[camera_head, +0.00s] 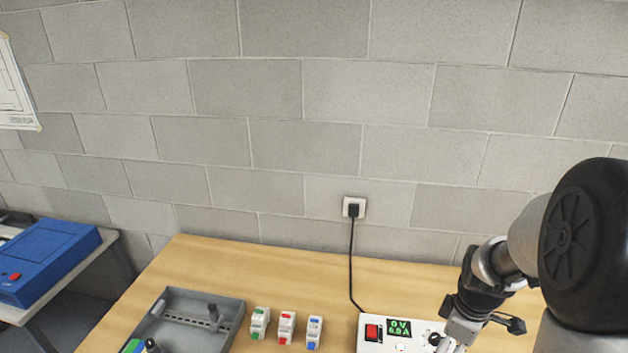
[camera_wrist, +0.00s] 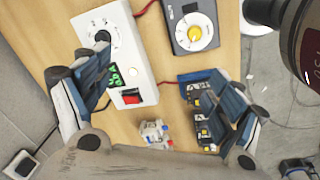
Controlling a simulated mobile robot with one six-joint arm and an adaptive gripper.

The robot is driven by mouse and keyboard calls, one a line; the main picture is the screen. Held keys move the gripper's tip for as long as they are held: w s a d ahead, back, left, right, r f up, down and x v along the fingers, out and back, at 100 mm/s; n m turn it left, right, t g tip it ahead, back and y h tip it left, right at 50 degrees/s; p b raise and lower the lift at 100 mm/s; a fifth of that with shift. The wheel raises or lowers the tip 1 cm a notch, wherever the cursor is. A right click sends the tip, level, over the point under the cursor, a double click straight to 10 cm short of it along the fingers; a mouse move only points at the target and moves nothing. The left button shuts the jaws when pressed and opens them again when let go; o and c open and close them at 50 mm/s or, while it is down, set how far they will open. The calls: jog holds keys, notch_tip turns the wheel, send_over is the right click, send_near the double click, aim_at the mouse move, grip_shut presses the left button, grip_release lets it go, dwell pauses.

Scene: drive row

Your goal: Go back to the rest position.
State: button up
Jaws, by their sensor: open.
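My gripper (camera_wrist: 159,62) is open, with its two fingers spread apart in the wrist view. In the head view my gripper (camera_head: 450,332) is at the lower right, in front of part of a white power supply (camera_head: 372,346). The power supply has a red switch, a green display and a dial. It also shows in the wrist view (camera_wrist: 129,66), beside the left finger. I cannot tell how high the gripper is above the bench.
Three small modules, green-marked (camera_head: 259,323), red-marked (camera_head: 286,327) and blue-marked (camera_head: 314,331), stand on the bench beside a grey tray (camera_head: 241,318). A black cable (camera_head: 351,262) runs to a wall socket.

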jog(key=s+a+r+m+t+b, duration=0.2)
jog(key=s+a+r+m+b, duration=0.25)
jog(key=a+r, duration=0.5)
jog(key=s+a+m+t+b, duration=0.1)
jog(key=s+a+m, duration=0.4)
jog(key=s, duration=0.6)
jog(key=shift+s+a+r+t+b, duration=0.25)
jog(key=shift+a+r+b, duration=0.25)
jog(key=shift+a, duration=0.75)
